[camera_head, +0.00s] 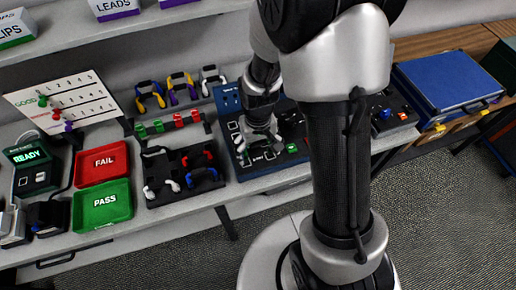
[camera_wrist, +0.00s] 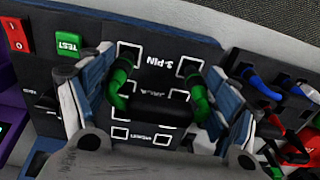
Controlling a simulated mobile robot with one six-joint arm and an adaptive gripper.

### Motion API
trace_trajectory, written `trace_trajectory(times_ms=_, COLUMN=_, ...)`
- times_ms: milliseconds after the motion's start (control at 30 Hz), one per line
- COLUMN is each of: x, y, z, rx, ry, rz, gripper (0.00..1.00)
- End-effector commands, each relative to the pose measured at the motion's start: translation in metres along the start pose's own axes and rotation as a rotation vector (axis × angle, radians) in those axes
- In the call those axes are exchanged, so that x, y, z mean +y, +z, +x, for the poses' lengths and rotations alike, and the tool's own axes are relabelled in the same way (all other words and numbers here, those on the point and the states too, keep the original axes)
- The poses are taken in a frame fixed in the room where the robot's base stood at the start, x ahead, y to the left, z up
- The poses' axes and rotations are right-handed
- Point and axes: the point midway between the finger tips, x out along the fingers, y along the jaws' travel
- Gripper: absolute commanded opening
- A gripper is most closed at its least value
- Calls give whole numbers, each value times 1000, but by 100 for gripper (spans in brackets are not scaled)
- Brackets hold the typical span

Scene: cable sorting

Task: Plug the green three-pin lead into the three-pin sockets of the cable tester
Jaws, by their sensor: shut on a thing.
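In the wrist view my gripper (camera_wrist: 160,95) is shut on the green three-pin lead, with a blue-grey finger on either side. The lead's black body (camera_wrist: 162,110) spans between two green plugs, one on the left (camera_wrist: 121,80) and one on the right (camera_wrist: 197,92).
The tester has a green TEST button (camera_wrist: 68,43) and a red switch (camera_wrist: 16,35). A black rack (camera_head: 182,192) of red, blue and white leads stands left of it. Red FAIL (camera_head: 102,164) and green PASS (camera_head: 102,206) trays are farther left.

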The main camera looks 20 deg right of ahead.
Motion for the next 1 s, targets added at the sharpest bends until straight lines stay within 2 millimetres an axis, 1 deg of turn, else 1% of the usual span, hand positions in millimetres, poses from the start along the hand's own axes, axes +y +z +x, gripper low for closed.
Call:
trace_trajectory(times_ms=467, x=0, y=0, z=1, rx=0, ry=0, rz=0, gripper=55)
trace_trajectory(times_ms=800, x=0, y=0, z=8, rx=1, ry=0, rz=0, gripper=55)
trace_trajectory(times_ms=1000, x=0, y=0, z=9, rx=1, ry=0, rz=0, gripper=55)
